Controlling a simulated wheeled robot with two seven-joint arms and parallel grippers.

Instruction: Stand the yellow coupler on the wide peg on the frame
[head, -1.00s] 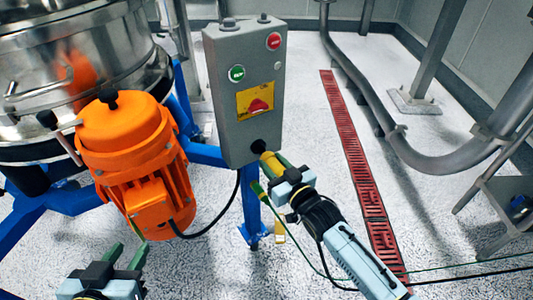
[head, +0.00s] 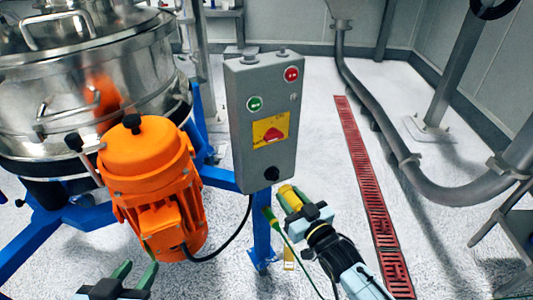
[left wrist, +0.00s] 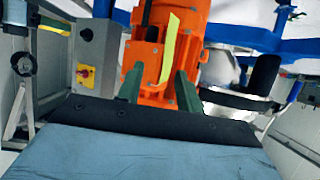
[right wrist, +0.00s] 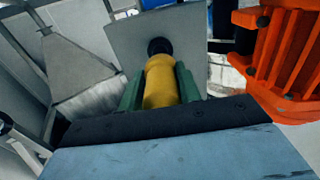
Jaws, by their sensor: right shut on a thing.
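The yellow coupler (head: 290,195) is held between the fingers of my right gripper (head: 289,206), in front of the lower part of the grey control box. In the right wrist view the coupler (right wrist: 161,80) points away from me, gripped between two green fingers. A black round stub (head: 271,174) sticks out low on the box face; in the head view the coupler's end is just apart from it. I cannot tell whether this stub is the wide peg. My left gripper (head: 134,273) is open and empty, below the orange motor; its spread fingers also show in the left wrist view (left wrist: 158,88).
The grey control box (head: 237,150) stands on the blue frame (head: 261,235). The orange motor (head: 155,185) and a steel drum (head: 50,95) are left of it. A black cable (head: 232,246) hangs between motor and box. The floor right of the box is mostly open, with a red drain grate (head: 370,195).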

